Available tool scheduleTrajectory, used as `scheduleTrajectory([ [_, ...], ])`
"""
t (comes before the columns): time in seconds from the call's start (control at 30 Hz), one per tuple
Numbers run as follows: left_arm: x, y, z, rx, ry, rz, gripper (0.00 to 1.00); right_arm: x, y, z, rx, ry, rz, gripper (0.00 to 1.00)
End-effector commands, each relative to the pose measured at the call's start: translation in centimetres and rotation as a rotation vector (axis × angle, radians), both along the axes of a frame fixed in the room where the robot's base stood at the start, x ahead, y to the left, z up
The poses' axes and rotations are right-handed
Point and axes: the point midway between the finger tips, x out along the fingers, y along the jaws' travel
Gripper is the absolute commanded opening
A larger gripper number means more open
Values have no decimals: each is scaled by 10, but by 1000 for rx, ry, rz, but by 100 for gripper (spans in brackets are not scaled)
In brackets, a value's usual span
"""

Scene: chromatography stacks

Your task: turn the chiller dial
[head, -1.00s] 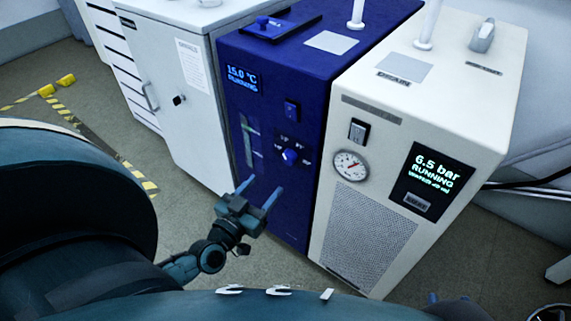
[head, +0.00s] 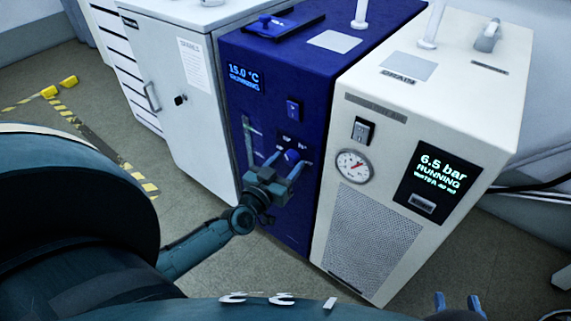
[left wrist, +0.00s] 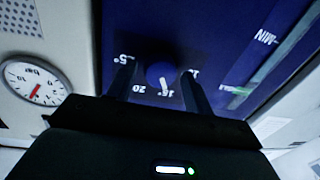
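The chiller is the dark blue cabinet (head: 270,75), its display reading 15.0 °C RUNNING. Its round blue dial (head: 291,156) sits on the front panel below a rocker switch. In the left wrist view the dial (left wrist: 160,75) has a white pointer line and printed numbers around it, upside down. My left gripper (head: 288,162) is open, one finger on each side of the dial. In the left wrist view, gaps show between the fingers and the dial. My right gripper (head: 457,301) shows only its two blue fingertips at the bottom edge, spread apart.
A cream unit (head: 370,240) with a gauge (head: 353,166) and a 6.5 bar display stands close on the right of the chiller. A white cabinet (head: 175,110) stands on its left. Open floor lies in front, with yellow-black tape (head: 100,145) at left.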

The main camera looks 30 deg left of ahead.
Motion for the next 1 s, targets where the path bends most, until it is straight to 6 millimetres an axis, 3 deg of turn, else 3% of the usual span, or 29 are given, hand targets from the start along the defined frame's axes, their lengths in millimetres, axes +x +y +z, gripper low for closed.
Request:
scheduleTrajectory([
  [0.43,0,0,0,0,0,0,14,0,0,0,-2,1,2,36],
  [0.73,0,0,1,-32,2,1,13,0,0,1,-4,12,3,36],
  [1.0,0,1,2,-185,16,2,13,-2,-3,4,-10,65,0,36],
])
